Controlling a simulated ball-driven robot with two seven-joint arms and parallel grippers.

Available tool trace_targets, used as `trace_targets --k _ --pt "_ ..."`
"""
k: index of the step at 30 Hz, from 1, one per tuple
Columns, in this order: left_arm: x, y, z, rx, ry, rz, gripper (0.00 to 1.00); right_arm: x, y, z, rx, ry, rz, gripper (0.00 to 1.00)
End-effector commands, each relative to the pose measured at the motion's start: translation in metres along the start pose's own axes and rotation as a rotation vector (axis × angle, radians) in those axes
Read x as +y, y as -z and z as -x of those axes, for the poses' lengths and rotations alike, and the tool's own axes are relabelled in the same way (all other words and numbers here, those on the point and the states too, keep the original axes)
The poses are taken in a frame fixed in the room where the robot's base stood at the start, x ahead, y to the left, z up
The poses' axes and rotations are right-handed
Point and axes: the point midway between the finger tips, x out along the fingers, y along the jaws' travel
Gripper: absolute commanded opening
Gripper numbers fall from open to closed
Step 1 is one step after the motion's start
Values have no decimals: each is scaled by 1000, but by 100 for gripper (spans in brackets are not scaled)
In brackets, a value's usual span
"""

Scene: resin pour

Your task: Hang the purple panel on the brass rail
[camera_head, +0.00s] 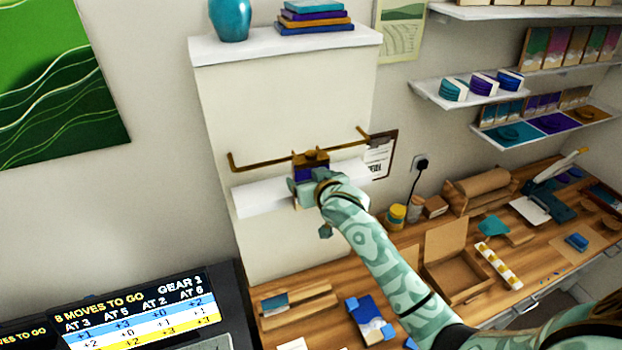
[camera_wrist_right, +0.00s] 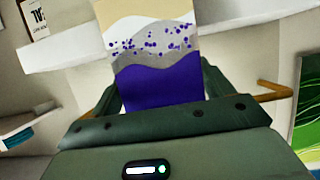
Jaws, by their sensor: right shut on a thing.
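My right gripper (camera_head: 312,186) is shut on the purple panel (camera_head: 304,174), in front of the wall column. In the right wrist view the panel (camera_wrist_right: 160,83) shows purple near the jaws, then grey with purple dots, white and tan. The brass rail (camera_head: 262,163) runs across the column above a white ledge. A brown piece (camera_head: 311,159) sits at the panel's top, in line with the rail. I cannot tell whether it is over the rail or only in front of it. One rail end (camera_wrist_right: 274,91) shows in the right wrist view. My left gripper is out of view.
The white ledge (camera_head: 258,198) is just below the rail, close to my gripper. A clipboard (camera_head: 381,158) hangs right of the rail. A vase (camera_head: 230,20) and books (camera_head: 314,18) stand on the shelf above. The wooden bench (camera_head: 410,238) below is cluttered.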

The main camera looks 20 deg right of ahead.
Motion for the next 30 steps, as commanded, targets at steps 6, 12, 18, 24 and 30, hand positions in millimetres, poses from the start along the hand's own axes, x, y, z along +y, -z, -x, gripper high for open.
trace_targets --k 6,12,18,24,30 --pt "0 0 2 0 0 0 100 0 -1 0 0 0 -2 57" --pt "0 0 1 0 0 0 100 0 -2 0 -1 0 -1 57" --pt "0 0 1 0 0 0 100 0 -2 0 -2 0 -1 100" --pt "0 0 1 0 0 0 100 0 -2 1 -3 0 0 100" --pt "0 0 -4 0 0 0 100 0 -3 25 -1 1 -2 100"
